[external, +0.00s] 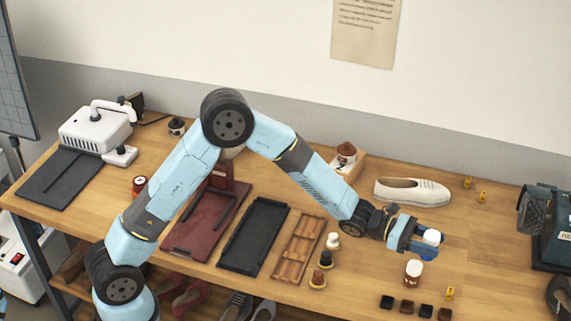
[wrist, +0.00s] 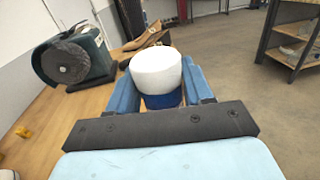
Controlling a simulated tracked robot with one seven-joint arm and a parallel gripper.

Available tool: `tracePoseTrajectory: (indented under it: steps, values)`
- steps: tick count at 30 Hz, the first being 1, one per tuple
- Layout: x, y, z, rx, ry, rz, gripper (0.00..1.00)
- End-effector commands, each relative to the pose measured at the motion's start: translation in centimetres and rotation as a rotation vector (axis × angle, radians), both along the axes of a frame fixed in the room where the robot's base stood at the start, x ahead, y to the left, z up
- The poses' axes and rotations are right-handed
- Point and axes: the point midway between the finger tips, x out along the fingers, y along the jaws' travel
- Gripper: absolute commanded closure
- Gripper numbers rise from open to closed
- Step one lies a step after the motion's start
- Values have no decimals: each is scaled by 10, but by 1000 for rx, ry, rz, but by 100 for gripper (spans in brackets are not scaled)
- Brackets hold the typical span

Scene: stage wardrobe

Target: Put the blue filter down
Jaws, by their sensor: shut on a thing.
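The blue filter (wrist: 163,101) is a short cylinder with a white upper part and a blue lower part. In the wrist view it sits between the two blue fingers of my gripper (wrist: 161,88), which is shut on it. In the external view my gripper (external: 424,245) is over the right part of the workbench, with the filter's white part (external: 432,237) showing at the fingers. The filter's lower part is largely hidden there. It appears held above the bench top, but the exact gap cannot be told.
A white and brown jar (external: 413,271) stands just below my gripper in the picture. Several small dark blocks (external: 408,306) lie along the front edge. A white shoe (external: 411,191) lies behind, and a dark green machine (external: 551,229) stands at right. Bare wood (external: 480,245) lies between gripper and machine.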

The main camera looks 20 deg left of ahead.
Motion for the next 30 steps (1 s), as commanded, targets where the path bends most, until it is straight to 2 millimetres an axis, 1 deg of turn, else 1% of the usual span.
tracePoseTrajectory:
  steps: [1,5,8,18,24,27,30]
  values:
    - [1,0,-6,1,0,1,81]
    - [6,-8,-14,0,-1,1,81]
    - [14,-23,-23,-1,0,0,81]
    - [51,-79,-53,0,-2,1,81]
    - [64,-99,-84,0,-1,0,81]
    - [69,-107,-95,0,-1,0,81]
    - [73,-111,-100,0,-1,1,81]
